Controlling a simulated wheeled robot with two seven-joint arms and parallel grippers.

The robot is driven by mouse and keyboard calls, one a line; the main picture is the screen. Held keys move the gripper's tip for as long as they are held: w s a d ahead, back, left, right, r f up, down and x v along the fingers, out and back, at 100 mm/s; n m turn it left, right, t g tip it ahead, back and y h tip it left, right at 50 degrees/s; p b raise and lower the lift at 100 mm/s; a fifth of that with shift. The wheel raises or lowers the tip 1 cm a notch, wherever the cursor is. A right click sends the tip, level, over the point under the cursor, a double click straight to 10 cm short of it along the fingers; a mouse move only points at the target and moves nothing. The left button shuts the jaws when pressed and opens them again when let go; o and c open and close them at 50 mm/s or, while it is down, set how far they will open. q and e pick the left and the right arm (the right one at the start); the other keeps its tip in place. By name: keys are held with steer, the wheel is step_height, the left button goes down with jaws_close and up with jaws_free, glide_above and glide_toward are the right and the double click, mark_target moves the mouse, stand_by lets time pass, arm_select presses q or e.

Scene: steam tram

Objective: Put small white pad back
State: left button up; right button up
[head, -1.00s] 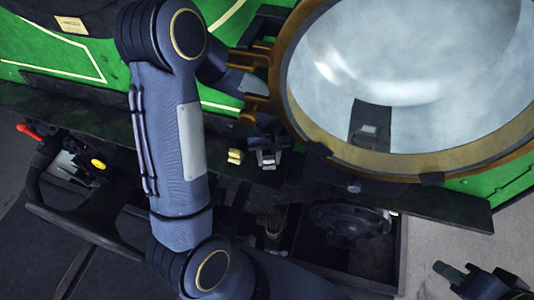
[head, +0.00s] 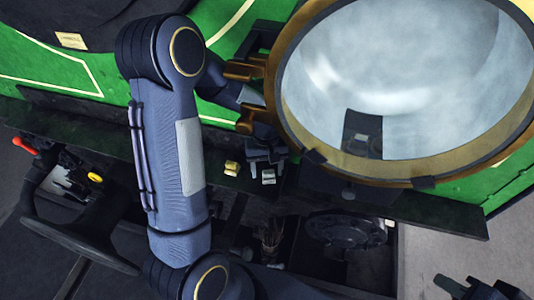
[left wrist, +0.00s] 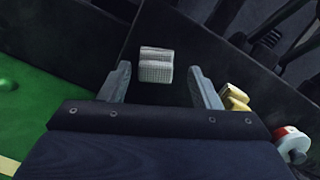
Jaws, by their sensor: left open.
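The small white pad (head: 268,177) rests on the dark ledge below the large round glass door. In the left wrist view the pad (left wrist: 156,65) is a pale, ribbed block just beyond and between my fingertips, apart from both. My left gripper (head: 266,158) is open and empty, close above the pad in the head view; its two grey fingers (left wrist: 163,84) show spread in the left wrist view. My right gripper (head: 484,289) is partly in view at the lower right, far from the pad; its jaw state is unclear.
A yellow block (head: 232,168) sits just left of the pad on the ledge. The round brass-rimmed door (head: 398,170) and its orange hinge brackets (head: 245,70) are close to my left gripper. A red-handled lever (head: 25,146) is at far left.

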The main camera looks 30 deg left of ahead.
arm_select(q)
step_height(320, 180, up, 11)
steer(key=w, duration=0.1)
steer(key=s+d+r+m+t+h, duration=0.1)
steer(key=s+d+r+m+t, duration=0.1)
steer(key=s, duration=0.7)
steer(key=s+d+r+m+t+h, duration=0.1)
steer(key=s+d+r+m+t, duration=0.1)
steer(key=s, duration=0.7)
steer(key=shift+r+m+t+h+b, duration=0.4)
steer(key=shift+r+m+t, duration=0.5)
steer(key=shift+t, duration=0.6)
steer(key=shift+d+r, duration=0.1)
steer(key=shift+d, duration=0.05)
